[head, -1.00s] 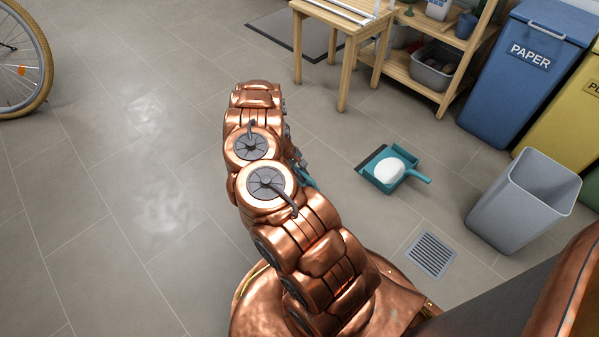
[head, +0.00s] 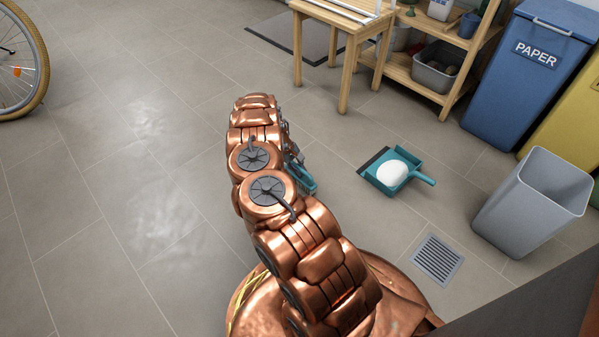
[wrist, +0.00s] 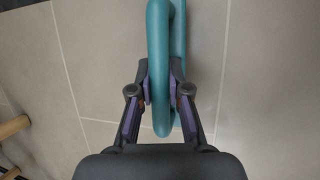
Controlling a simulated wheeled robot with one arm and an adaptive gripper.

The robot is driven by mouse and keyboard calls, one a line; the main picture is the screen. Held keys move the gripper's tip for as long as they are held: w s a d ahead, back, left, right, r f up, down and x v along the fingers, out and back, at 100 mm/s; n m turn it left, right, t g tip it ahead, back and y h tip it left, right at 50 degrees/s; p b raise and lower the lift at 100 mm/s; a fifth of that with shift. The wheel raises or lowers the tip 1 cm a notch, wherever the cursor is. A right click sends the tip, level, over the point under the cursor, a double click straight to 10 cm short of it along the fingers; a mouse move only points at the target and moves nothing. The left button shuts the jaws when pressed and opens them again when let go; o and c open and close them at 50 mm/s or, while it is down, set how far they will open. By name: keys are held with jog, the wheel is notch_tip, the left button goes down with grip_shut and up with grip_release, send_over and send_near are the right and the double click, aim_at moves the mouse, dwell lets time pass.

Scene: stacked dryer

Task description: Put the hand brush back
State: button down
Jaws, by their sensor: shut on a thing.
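The hand brush (wrist: 159,50) is teal and shows as a looped handle between my fingers in the wrist view. My gripper (wrist: 160,85) is shut on it, one finger on each side. In the head view a teal part of the brush (head: 303,180) shows just right of my arm, and my gripper is mostly hidden behind the arm. The brush's bristles cannot be made out. A teal dustpan (head: 414,185) lies on the floor to the right of my arm, with a white rounded thing (head: 391,173) in it.
A grey bin (head: 530,210) stands at the right, near a floor drain (head: 437,259). A wooden table (head: 345,40) and a shelf (head: 425,95) stand at the back, beside the blue paper bin (head: 530,75). A bicycle wheel (head: 20,60) is far left. The floor at left is clear.

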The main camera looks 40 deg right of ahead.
jog(key=shift+f, duration=0.1)
jog(key=c, duration=1.1)
grip_release()
jog(key=shift+c, duration=0.2)
